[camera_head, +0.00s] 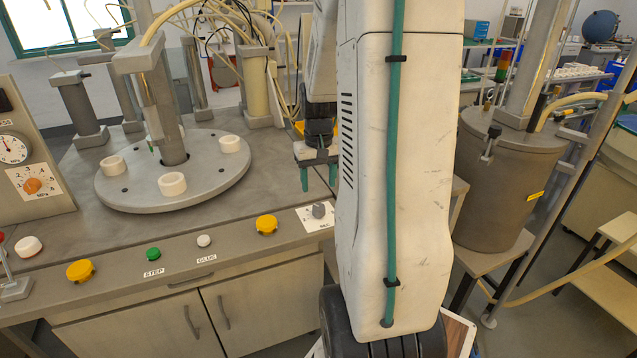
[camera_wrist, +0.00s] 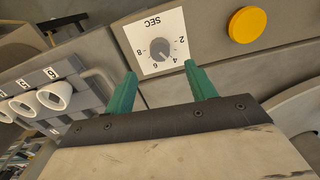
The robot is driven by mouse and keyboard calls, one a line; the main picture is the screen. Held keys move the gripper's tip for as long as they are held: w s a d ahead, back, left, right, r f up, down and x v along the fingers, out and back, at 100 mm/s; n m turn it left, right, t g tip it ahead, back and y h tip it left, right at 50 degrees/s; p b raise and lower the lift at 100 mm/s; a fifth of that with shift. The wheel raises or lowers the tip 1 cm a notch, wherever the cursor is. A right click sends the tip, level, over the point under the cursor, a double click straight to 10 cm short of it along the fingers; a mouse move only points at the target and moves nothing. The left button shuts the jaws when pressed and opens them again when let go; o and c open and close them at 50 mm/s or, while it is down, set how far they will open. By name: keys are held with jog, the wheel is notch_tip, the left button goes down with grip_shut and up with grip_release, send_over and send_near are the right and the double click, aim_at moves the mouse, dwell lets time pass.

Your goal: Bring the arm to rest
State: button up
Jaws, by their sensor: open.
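The SEC dial (camera_wrist: 160,48) shows just beyond the fingertips, and I cannot tell the exact gap. My white arm link with a green hose fills the middle of the head view and hides part of the bench's right side.
A round grey turntable (camera_head: 125,192) with several white rings is left of my gripper. Yellow buttons (camera_head: 266,225), a green STEP button (camera_head: 153,254) and a white GLUE button (camera_head: 204,240) line the bench front. A grey tank (camera_head: 505,180) stands right of my arm.

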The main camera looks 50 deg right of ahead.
dwell(0.3)
jog(key=s+a+r+n, duration=0.2)
jog(key=s+a+r, duration=0.2)
jog(key=a, duration=0.6)
jog(key=s+a+r+n+t, duration=0.1)
jog(key=s+a+r, duration=0.3)
jog(key=a, duration=0.6)
jog(key=s+a+r+n, duration=0.4)
jog(key=a+r, duration=0.1)
jog(key=a, duration=0.5)
jog(key=shift+s+a+r, duration=0.25)
jog(key=shift+s+r, duration=0.05)
jog(key=shift+r, duration=0.05)
